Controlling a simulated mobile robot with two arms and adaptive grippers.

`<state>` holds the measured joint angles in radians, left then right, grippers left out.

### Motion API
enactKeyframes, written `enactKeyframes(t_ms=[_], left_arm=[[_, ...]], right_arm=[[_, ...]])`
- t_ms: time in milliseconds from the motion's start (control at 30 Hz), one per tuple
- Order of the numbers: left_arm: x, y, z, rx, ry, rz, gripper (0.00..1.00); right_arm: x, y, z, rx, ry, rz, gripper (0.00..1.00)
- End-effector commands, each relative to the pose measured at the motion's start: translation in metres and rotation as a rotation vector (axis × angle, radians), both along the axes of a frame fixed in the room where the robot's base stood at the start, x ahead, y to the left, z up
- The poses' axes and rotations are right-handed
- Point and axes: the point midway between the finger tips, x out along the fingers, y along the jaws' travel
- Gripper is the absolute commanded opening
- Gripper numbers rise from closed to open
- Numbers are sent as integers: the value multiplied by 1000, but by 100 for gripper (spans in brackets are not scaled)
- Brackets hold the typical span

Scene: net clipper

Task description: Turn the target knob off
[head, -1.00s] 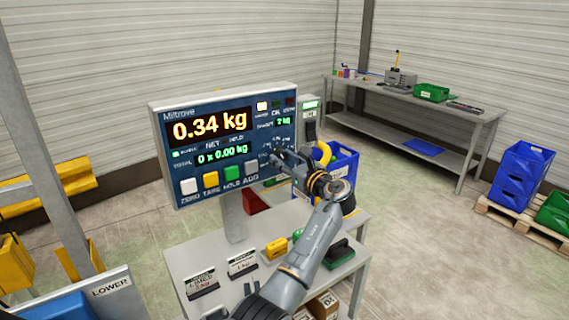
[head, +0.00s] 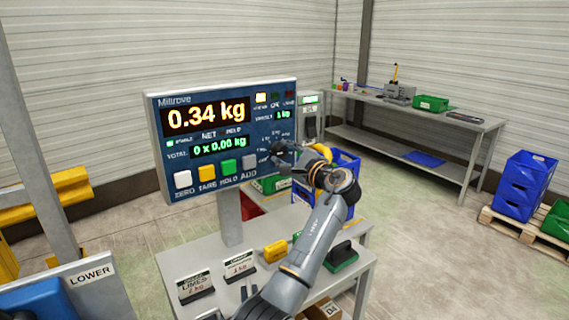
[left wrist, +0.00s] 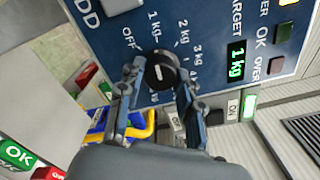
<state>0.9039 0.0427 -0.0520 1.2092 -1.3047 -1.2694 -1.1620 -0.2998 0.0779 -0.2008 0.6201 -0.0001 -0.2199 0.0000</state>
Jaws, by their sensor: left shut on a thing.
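The target knob (left wrist: 160,70) is a round black dial with a pale pointer mark on the blue scale panel (head: 163,121). In the left wrist view, labels OFF, 1 kg, 2 kg, 3 kg and 4 kg stand around it. The target display (left wrist: 236,61) beside it reads 1 kg in green. My left gripper (left wrist: 158,84) is shut on the knob, one finger on each side. In the head view my left gripper (head: 284,153) reaches the panel's lower right and covers most of the knob. My right gripper is out of view.
The panel stands on a post above a grey table (head: 219,286) with price cards, a yellow item (head: 275,250) and a green-based item (head: 341,256). A blue crate (head: 346,169) is behind my arm. A workbench (head: 430,112) stands at the back right.

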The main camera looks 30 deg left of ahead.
Motion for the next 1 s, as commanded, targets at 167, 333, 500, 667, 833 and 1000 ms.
enactKeyframes(t_ms=[167, 333, 500, 667, 833, 1000], left_arm=[[0, 0, -3, -62, -157, -1, 4], [0, 0, -2, -118, -294, -1, 4], [0, 0, -1, -166, -406, 0, 4], [0, 1, 0, -198, -485, 0, 4], [0, 1, 1, -220, -537, 0, 4], [0, 1, 2, -230, -562, 0, 4]], right_arm=[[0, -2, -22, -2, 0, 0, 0], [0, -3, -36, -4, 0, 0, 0], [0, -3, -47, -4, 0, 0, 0], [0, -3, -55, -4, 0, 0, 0], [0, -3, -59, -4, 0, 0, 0], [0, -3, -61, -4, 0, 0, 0]])
